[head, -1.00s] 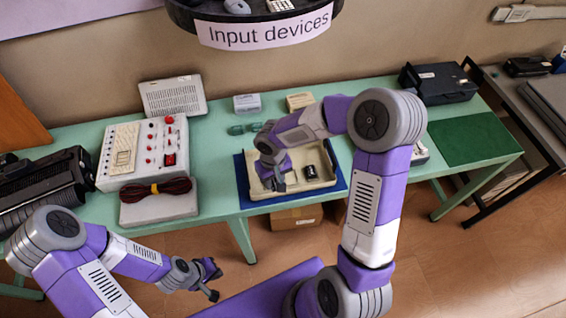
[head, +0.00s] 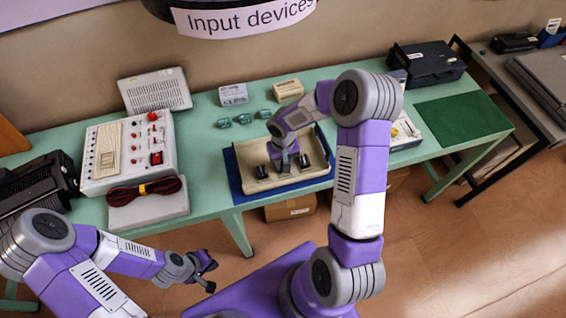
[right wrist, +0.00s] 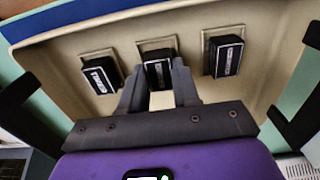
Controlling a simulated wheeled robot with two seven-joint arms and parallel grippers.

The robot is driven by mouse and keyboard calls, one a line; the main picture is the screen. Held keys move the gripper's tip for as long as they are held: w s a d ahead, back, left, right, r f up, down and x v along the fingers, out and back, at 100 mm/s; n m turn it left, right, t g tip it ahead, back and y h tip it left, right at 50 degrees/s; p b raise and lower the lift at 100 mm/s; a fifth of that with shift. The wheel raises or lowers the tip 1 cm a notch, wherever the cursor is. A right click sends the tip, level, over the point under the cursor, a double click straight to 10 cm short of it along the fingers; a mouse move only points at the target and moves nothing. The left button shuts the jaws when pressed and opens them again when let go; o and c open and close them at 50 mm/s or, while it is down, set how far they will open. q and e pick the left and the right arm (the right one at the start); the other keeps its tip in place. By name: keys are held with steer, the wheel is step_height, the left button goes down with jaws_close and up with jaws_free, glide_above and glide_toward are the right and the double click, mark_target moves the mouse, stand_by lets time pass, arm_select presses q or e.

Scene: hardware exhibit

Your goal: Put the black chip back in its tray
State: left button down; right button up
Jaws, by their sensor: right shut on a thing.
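The cream tray (head: 245,157) lies on a dark blue mat on the green table. The right wrist view shows three black chips with white labels in a row over square recesses: a left chip (right wrist: 102,75), a middle chip (right wrist: 158,70) and a right chip (right wrist: 223,57). My right gripper (right wrist: 158,88) is shut on the middle chip, which sits at the middle recess; whether it is fully down I cannot tell. In the head view my right gripper (head: 284,168) hides this chip. My left gripper (head: 208,271) is open and empty, off the table's front edge.
Several small teal parts (head: 243,118) and two small boxes, one grey (head: 233,95) and one tan (head: 288,90), stand behind the tray. A green mat (head: 461,118) is clear at right.

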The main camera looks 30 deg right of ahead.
steer(key=shift+w+f, duration=0.1)
steer(key=shift+f, duration=0.2)
steer(key=shift+f, duration=0.2)
steer(key=o, duration=1)
steer(key=shift+r, duration=0.15)
